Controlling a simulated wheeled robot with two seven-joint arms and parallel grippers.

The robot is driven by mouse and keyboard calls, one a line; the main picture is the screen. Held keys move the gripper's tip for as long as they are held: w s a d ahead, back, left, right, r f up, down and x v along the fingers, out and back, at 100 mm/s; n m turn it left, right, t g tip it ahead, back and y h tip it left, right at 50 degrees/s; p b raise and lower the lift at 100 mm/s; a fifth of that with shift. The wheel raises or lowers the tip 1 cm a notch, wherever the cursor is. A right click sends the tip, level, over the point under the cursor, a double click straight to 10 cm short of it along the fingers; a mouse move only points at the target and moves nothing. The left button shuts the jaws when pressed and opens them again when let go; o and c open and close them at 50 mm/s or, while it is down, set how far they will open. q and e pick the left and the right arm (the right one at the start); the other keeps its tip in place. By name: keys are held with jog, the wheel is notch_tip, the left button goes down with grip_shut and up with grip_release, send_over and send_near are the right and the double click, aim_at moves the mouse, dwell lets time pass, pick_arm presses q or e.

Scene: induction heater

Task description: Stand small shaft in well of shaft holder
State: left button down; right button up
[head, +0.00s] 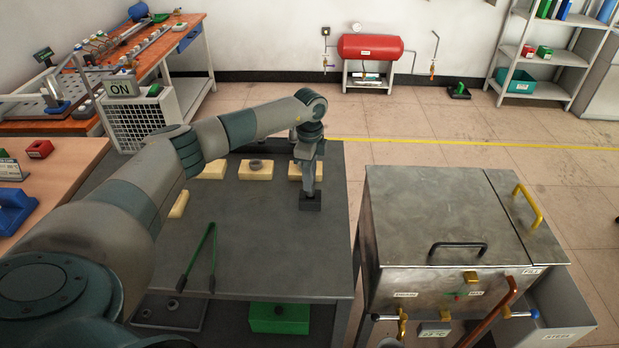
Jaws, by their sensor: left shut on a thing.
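My left gripper (309,186) points straight down over the back right part of the grey table. It is shut, and the small shaft in it is mostly hidden by the fingers. A dark square block (310,202), which looks like the shaft holder, stands on the table directly under the fingertips. The shaft appears upright in line with the block. I cannot tell whether its lower end is inside the well or just above it. My right gripper is out of view.
Cream blocks stand along the table's back, one (256,174) bearing a dark ring (255,164). Green-handled tongs (203,254) lie in front on the table (260,250). A steel tank (430,215) stands to the right across a gap. The table's front right is clear.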

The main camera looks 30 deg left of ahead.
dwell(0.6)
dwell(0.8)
pick_arm(q)
jog(key=shift+f, duration=0.35)
jog(key=shift+f, duration=0.45)
jog(key=shift+f+b, duration=0.7)
jog(key=shift+f, duration=0.15)
jog(key=c, duration=1.4)
grip_release()
jog(key=shift+c, duration=0.2)
